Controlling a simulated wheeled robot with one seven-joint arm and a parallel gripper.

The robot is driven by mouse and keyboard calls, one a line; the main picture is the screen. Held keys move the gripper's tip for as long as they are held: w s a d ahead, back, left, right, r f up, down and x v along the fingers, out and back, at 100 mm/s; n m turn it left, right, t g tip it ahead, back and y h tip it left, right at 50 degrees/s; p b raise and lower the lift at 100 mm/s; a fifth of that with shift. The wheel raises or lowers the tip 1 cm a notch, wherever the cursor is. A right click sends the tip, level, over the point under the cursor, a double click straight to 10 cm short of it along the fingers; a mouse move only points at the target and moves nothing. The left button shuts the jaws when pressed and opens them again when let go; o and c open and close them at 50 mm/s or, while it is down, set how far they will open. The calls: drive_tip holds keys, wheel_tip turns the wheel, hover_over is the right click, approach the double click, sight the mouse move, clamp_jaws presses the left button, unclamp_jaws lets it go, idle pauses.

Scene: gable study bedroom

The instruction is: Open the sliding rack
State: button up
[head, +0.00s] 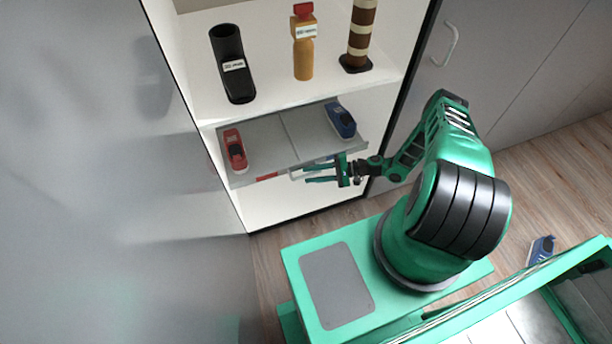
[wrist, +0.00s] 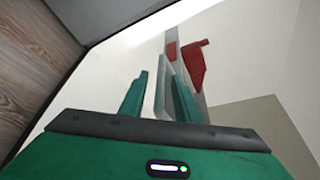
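The sliding rack (head: 283,140) is a flat grey shelf inside the white cabinet, below a fixed shelf. A red shoe (head: 235,150) and a blue shoe (head: 340,121) sit on it. A pale bar that looks like its handle (head: 295,174) shows at its front edge, next to a red patch. My gripper (head: 311,173) is at this front edge. In the wrist view, the green fingers are apart, with the pale bar (wrist: 160,92) between them. Clear gaps show there, but contact with the right finger is hard to tell.
A grey panel fills the left. Another blue shoe (head: 541,249) lies on the wooden floor at the right.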

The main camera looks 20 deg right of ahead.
drive_tip(key=shift+x, duration=0.95)
clamp_jaws()
drive_tip(key=shift+a, duration=0.1)
